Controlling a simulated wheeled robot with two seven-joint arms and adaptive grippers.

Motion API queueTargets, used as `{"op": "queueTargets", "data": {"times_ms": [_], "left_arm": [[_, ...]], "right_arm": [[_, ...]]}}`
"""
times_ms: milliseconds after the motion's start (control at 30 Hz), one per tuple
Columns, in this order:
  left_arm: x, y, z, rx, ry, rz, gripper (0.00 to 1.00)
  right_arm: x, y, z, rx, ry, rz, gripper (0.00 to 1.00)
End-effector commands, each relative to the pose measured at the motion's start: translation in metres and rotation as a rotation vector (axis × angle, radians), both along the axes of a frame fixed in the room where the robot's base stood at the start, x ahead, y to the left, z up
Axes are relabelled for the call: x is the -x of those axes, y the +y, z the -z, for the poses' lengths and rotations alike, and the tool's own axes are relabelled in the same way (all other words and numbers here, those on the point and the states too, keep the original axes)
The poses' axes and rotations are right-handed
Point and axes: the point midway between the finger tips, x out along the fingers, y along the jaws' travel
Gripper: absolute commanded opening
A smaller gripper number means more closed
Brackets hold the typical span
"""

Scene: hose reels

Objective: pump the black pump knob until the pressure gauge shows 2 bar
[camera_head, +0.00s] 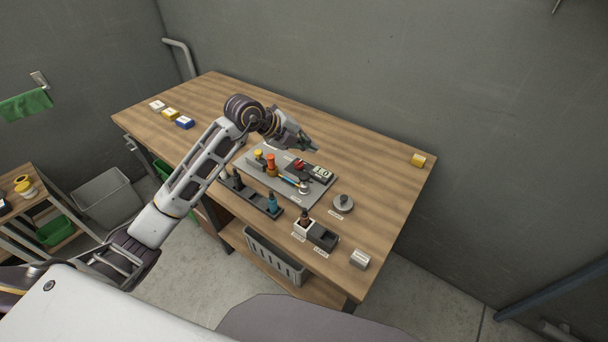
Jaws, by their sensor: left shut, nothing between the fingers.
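A wooden workbench (385,165) holds a grey mat (325,190) with several small items. A round grey disc (342,204) with a dark knob-like top stands right of the mat; I cannot tell whether it is the pump knob. A black device with pale markings (321,173) lies on the mat. A small round pale piece (304,187) sits beside it; I cannot tell whether it is the pressure gauge, and no reading is legible. My left gripper (314,148) is shut and empty above the mat's back edge, apart from these items. My right gripper is out of view.
On the mat stand an orange-topped piece (271,161) and a yellow-topped piece (259,155). A dark tray (247,196) with a blue bottle (273,203) is in front. A dark box (322,238) and a white block (360,259) are near the front edge. The bench's back right is mostly clear.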

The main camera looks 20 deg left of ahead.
Motion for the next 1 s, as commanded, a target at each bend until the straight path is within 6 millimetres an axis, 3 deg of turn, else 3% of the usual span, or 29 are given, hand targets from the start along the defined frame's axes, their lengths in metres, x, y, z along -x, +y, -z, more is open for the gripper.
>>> {"op": "queueTargets", "data": {"times_ms": [1000], "left_arm": [[0.0019, 0.0038, 0.0044, 0.377, 0.406, -0.531, 0.00]], "right_arm": [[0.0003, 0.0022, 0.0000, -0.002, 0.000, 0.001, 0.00]]}}
